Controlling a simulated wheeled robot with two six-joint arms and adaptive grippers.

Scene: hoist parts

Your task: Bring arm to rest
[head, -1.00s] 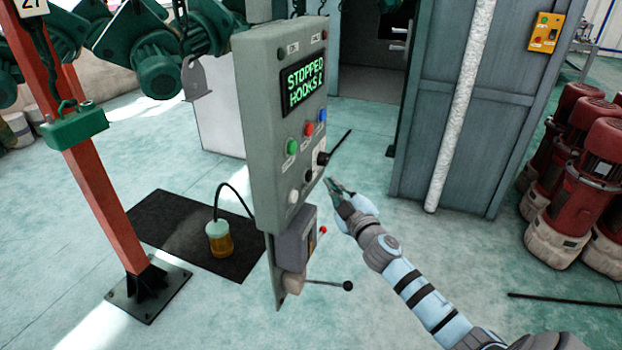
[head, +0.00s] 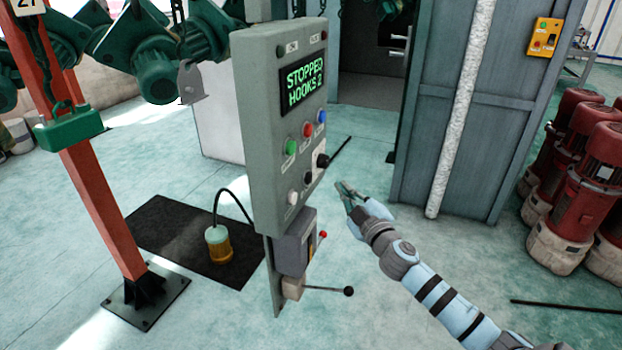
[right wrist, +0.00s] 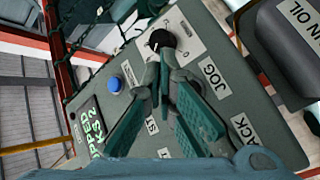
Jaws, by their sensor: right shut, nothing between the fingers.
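My right gripper (head: 342,188) is shut and empty, in the air just right of the grey control panel (head: 262,130), apart from it in the head view. The panel's screen (head: 303,84) reads "STOPPED HOOKS 2" in green. Below it are green (head: 291,147), red (head: 307,129) and blue (head: 322,116) buttons and a black knob (head: 322,160). In the right wrist view, the fingers (right wrist: 160,68) point at the panel face, and the black knob (right wrist: 162,40) and blue button (right wrist: 114,84) show beyond them. The fingers hide part of the panel. My left gripper is not in view.
A lever with a black ball end (head: 348,291) sticks out below the panel. A red post (head: 95,190) stands left, with green hoists (head: 150,65) hanging behind. A grey cabinet (head: 480,110) and red motors (head: 580,160) stand right. Open floor lies around my right arm.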

